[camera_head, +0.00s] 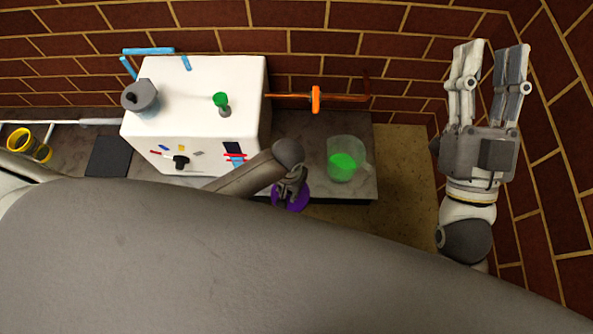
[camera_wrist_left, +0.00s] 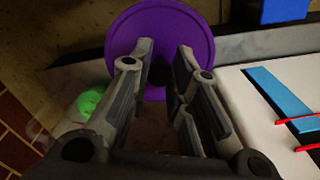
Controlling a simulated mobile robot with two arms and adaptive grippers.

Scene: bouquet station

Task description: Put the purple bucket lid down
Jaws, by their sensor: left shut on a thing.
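The purple bucket lid (camera_head: 291,203) is a round disc with a dark knob (camera_wrist_left: 160,72). My left gripper (camera_head: 294,180) is shut on this knob, and the lid shows at its fingertips near the front edge of the grey counter. In the left wrist view the lid (camera_wrist_left: 170,22) faces the camera behind the fingertips (camera_wrist_left: 162,60). In the head view my arm hides part of the lid, and I cannot tell whether it touches the counter. My right gripper (camera_head: 496,60) is open and empty, raised at the right, away from the lid.
A clear jug (camera_head: 349,150) with green contents stands on the grey counter (camera_head: 300,125), right of the lid. A white box (camera_head: 195,85) carries a grey container (camera_head: 141,97) and a small green-topped item (camera_head: 221,101). An orange-handled tool (camera_head: 316,99) lies behind. A yellow ring (camera_head: 42,152) is far left.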

